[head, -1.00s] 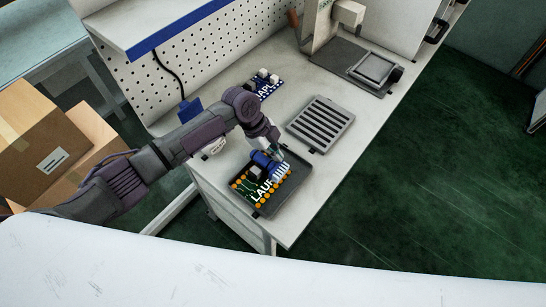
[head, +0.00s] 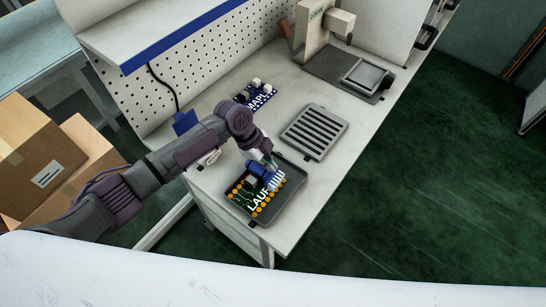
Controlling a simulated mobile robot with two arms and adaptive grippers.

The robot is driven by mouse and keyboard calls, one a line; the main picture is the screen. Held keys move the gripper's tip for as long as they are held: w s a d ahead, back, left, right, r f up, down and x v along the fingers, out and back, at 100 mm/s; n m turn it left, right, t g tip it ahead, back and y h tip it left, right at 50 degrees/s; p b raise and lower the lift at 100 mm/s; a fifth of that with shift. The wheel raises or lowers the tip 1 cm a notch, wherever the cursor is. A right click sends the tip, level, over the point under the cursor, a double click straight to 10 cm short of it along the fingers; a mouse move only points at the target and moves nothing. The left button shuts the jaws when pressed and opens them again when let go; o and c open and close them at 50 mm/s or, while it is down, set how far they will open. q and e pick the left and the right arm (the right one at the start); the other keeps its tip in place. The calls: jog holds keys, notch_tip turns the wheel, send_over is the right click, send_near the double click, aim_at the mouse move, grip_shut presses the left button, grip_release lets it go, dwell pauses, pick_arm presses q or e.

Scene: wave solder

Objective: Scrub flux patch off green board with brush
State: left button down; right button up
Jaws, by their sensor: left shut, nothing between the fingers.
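A small white object (head: 209,158) shows beside my left forearm, mostly hidden and not identifiable. My right gripper is out of view.
A blue board (head: 256,94) lies farther back on the bench. A grey slotted rack (head: 315,131) sits beyond the tray. A press-like machine (head: 322,30) and a dark plate with a grey frame (head: 366,77) stand at the far end. Cardboard boxes (head: 36,150) are at left.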

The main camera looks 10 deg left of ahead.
aim_at(267, 179)
pick_arm(q)
jog(key=shift+s+a+p, duration=0.45)
jog(key=shift+s+p, duration=0.25)
jog(key=shift+p, duration=0.05)
jog(key=shift+s+a+p, duration=0.5)
jog(key=shift+s, duration=0.3)
jog(key=shift+s+a+p, duration=0.45)
jog(key=shift+s+p, duration=0.25)
jog(key=shift+s+a+p, duration=0.3)
jog(key=shift+s+a, duration=0.05)
jog(key=shift+s, duration=0.25)
jog(key=shift+s+f, duration=0.1)
jog(key=shift+r, duration=0.25)
notch_tip(267, 179, up, 6)
jog(key=p, duration=0.5)
jog(key=shift+f, duration=0.25)
